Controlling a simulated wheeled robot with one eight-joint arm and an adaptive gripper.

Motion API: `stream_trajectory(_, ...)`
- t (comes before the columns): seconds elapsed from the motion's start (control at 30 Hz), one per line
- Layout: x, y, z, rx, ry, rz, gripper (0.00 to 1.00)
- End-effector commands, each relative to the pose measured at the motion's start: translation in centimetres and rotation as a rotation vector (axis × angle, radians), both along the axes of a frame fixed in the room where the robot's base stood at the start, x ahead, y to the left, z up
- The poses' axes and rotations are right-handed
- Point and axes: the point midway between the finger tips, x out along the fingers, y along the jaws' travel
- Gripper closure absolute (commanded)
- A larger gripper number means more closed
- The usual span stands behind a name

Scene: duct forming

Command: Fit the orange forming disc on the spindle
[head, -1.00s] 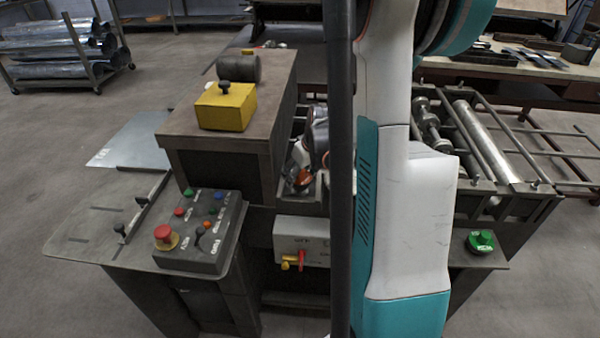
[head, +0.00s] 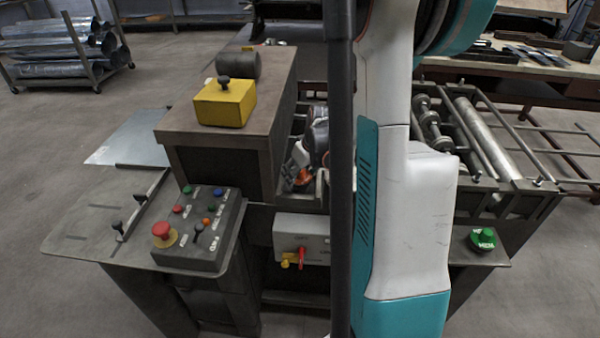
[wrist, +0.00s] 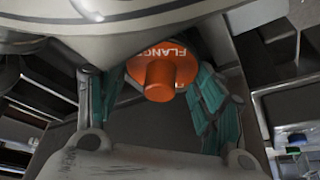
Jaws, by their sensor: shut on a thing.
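The orange forming disc (wrist: 160,62) shows in the wrist view, with the letters "FLANGE" on its face and a round orange hub standing out toward the camera. My gripper (wrist: 162,88) is shut on it, with teal-padded fingers to its left and right. In the head view a small orange patch (head: 303,176), which looks like the disc, shows beside white and dark parts of my arm end. It is low in the gap of the machine, right of the brown housing. My column and arm hide much of that area. I cannot make out the spindle in either view.
The brown housing (head: 224,135) carries a yellow block (head: 225,102) and a dark cylinder (head: 238,65). A control panel (head: 203,230) with a red stop button stands in front left. Long rollers (head: 485,138) lie in a frame at right, near a green button (head: 483,240).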

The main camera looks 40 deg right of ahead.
Motion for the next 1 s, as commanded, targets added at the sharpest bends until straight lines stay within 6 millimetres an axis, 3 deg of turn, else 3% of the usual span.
stream_trajectory(1.0, 0.0, 0.0, -1.3, 0.000, 0.000, 0.000, 0.77)
